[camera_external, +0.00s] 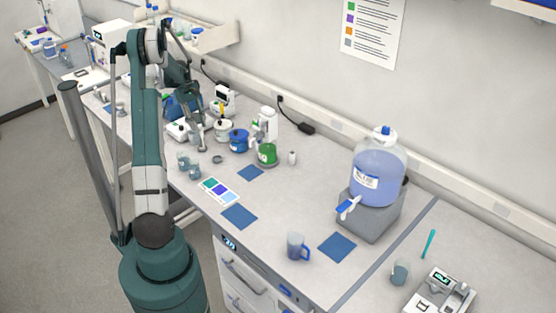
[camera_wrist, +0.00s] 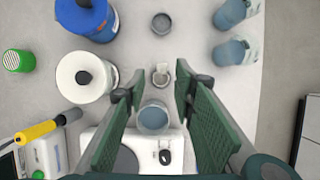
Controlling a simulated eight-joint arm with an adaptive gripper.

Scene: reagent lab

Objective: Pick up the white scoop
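My gripper (camera_wrist: 158,78) is open and empty, pointing down, with one green-padded finger on each side of the wrist view. In the external view my gripper (camera_external: 196,125) hangs over the back part of the bench, and its tips are hard to make out. Between the fingertips in the wrist view is a small pale piece (camera_wrist: 167,68) beside or on a small grey round holder (camera_wrist: 160,79). It may be the white scoop, but it is too small to be sure. Its height relative to the fingertips cannot be told.
A white pot (camera_wrist: 87,77) and blue pot (camera_wrist: 88,18) are left. Two bluish beakers (camera_wrist: 231,52) are right, near the bench edge. A dark ring (camera_wrist: 161,23) lies ahead with bare bench around.

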